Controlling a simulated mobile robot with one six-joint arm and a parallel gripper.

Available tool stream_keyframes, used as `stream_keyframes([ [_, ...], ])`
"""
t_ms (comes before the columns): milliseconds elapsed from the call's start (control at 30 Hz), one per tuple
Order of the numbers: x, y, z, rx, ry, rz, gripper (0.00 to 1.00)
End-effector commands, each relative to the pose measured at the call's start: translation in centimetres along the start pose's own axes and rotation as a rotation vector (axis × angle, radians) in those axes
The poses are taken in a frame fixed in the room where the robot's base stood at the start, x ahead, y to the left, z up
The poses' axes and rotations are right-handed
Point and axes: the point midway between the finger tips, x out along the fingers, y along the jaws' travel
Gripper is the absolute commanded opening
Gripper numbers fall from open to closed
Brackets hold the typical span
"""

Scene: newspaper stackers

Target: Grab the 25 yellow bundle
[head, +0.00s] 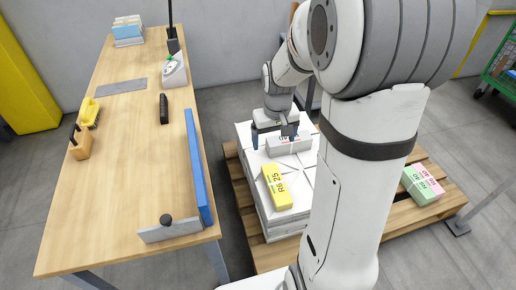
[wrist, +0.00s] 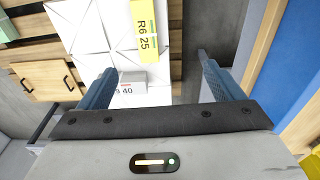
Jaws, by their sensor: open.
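The yellow bundle (head: 277,187) is marked R6 25 and lies on top of a white stack (head: 250,185), near its front left side. It also shows at the top of the wrist view (wrist: 145,30). My gripper (head: 274,137) is open and empty above the back of the stack, beyond the yellow bundle. A white bundle (head: 290,144) lies beside my gripper; in the wrist view its label ends in 40 (wrist: 131,80), and it appears close to the left finger. I cannot tell whether they touch. My two blue fingers (wrist: 158,88) are spread apart.
The stack stands on a wooden pallet (head: 436,206), where pink and green bundles (head: 421,186) lie at right. A wooden table (head: 122,150) with a blue board (head: 198,168) along its edge stands left. A green cart (head: 502,68) is at far right.

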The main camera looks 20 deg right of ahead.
Motion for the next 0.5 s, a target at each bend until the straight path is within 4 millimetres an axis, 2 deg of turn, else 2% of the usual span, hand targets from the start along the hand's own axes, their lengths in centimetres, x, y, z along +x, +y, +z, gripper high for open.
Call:
stream_keyframes([
  [33,5.8,0.8,-0.9,0.003,-0.021,-0.002,0.87],
  [200,17.1,3.2,-3.5,0.002,-0.059,-0.007,0.87],
  [333,23.6,4.7,-4.6,0.001,-0.079,-0.011,0.87],
  [400,26.0,5.2,-4.9,0.000,-0.086,-0.012,0.87],
  [500,28.1,5.7,-5.1,-0.001,-0.093,-0.014,0.87],
])
